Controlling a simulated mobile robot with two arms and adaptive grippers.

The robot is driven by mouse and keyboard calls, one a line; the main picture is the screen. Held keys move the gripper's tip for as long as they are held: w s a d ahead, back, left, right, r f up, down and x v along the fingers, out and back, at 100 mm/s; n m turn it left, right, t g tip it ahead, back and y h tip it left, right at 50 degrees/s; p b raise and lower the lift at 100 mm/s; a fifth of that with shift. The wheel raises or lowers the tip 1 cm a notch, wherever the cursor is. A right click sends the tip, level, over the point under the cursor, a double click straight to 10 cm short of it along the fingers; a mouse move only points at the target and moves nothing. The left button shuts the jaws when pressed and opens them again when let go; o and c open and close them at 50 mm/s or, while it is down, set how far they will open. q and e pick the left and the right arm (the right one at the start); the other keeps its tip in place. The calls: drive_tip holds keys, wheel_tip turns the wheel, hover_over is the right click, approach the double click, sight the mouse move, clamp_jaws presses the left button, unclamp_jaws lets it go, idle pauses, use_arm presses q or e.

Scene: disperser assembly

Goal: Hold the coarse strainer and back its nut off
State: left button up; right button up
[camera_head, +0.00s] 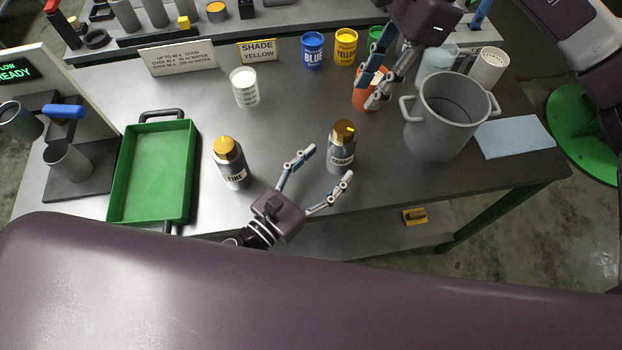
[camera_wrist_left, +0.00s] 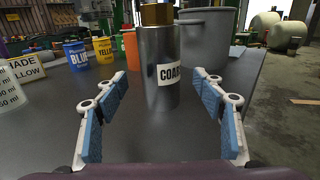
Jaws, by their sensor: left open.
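The coarse strainer (camera_head: 341,160) is a grey cylinder labelled COARSE, standing upright on the table. Its brass nut (camera_head: 344,131) sits on top. In the left wrist view the strainer (camera_wrist_left: 161,85) stands centred ahead, with its nut (camera_wrist_left: 157,14) cut by the top edge. My left gripper (camera_head: 328,162) is open, its fingers spread towards the strainer; in the wrist view neither finger (camera_wrist_left: 166,95) visibly touches it. My right gripper (camera_head: 369,93) hangs higher up, in front of the orange cup in the head view, its fingers apart with nothing seen between them.
A similar FINE strainer (camera_head: 231,170) stands left of my left gripper, beside a green tray (camera_head: 115,190). A large grey pot (camera_head: 437,130) stands right of the coarse strainer. Behind are an orange cup (camera_head: 360,101), a blue can (camera_head: 312,51), a yellow can (camera_head: 344,48) and a measuring beaker (camera_head: 245,88).

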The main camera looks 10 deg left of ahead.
sight(341, 151)
use_arm(q)
drive_tip(key=shift+x, duration=2.8)
drive_tip(key=shift+c, duration=0.3)
drive_tip(key=c, duration=1.7)
drive_tip(key=shift+o, duration=0.2)
